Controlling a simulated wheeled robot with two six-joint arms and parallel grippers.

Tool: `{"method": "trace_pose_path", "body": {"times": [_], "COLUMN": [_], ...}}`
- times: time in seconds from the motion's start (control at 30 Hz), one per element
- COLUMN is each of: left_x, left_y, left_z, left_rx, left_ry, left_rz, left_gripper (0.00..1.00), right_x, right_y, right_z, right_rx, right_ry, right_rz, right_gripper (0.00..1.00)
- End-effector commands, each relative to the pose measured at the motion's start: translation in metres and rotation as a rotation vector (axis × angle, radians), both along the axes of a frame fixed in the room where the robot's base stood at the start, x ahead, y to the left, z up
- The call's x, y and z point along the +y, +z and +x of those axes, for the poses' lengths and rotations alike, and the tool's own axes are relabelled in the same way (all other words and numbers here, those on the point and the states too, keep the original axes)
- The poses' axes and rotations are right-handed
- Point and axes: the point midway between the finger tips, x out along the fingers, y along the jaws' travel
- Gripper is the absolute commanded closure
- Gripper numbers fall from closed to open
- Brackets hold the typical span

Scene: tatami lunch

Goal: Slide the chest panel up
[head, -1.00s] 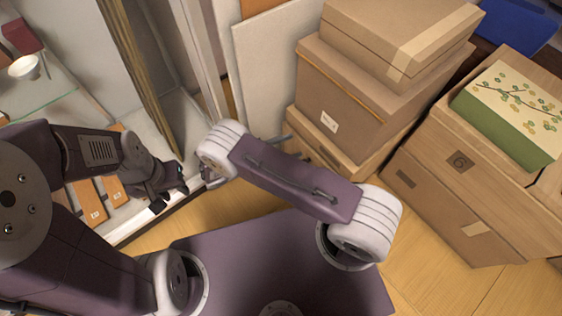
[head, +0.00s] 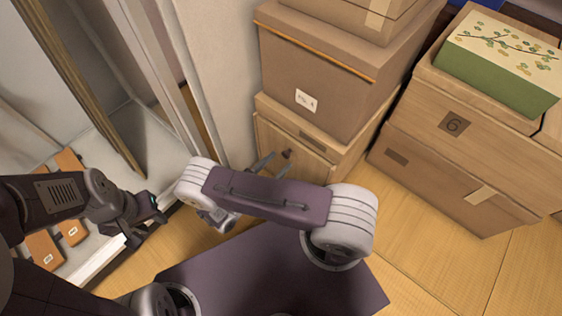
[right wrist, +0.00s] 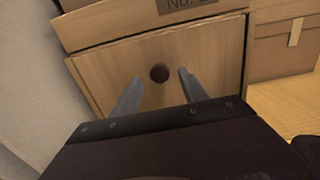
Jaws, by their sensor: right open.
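The wooden chest (head: 345,158) stands low against the wall under a cardboard box. Its front panel (head: 297,168) has a small dark round knob (head: 287,154). In the right wrist view the panel (right wrist: 210,55) fills the middle, with the knob (right wrist: 159,73) ahead and between the finger lines. My right gripper (head: 270,162) is open, its two grey fingers pointing at the panel. In the right wrist view the fingertips (right wrist: 160,79) lie on both sides of the knob; contact cannot be told. My left gripper (head: 150,219) is away to the left, near the glass case; its jaw state is unclear.
A pale wall and case frame (head: 220,70) are close on the left.

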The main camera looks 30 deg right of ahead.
Motion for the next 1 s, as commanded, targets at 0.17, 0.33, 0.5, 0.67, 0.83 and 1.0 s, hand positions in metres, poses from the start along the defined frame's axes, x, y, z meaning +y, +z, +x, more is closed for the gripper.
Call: {"method": "trace_pose_path", "body": {"times": [0.17,0.33,0.5,0.67,0.83,1.0], "left_x": [0.0,0.0,0.0,0.0,0.0,0.0], "left_y": [-0.01,-0.009,-0.009,-0.009,-0.009,-0.009], "left_z": [0.0,0.0,0.0,0.0,0.0,0.0], "left_rx": [0.0,0.0,0.0,0.0,0.0,0.0], "left_ry": [0.0,0.0,0.0,0.0,0.0,0.0], "left_rz": [0.0,0.0,0.0,0.0,0.0,0.0], "left_gripper": [0.64,0.64,0.64,0.64,0.64,0.64], "right_x": [-0.018,-0.02,-0.02,-0.02,-0.02,-0.02], "right_y": [-0.001,0.0,0.0,0.0,0.0,0.0], "right_z": [0.008,0.009,0.009,0.009,0.009,0.009], "right_rx": [-0.001,-0.001,-0.001,-0.001,-0.001,-0.001], "right_ry": [0.0,0.001,0.001,0.001,0.001,0.001], "right_rz": [0.0,0.0,0.0,0.0,0.0,0.0], "right_gripper": [0.48,0.48,0.68,1.0,1.0,1.0]}}
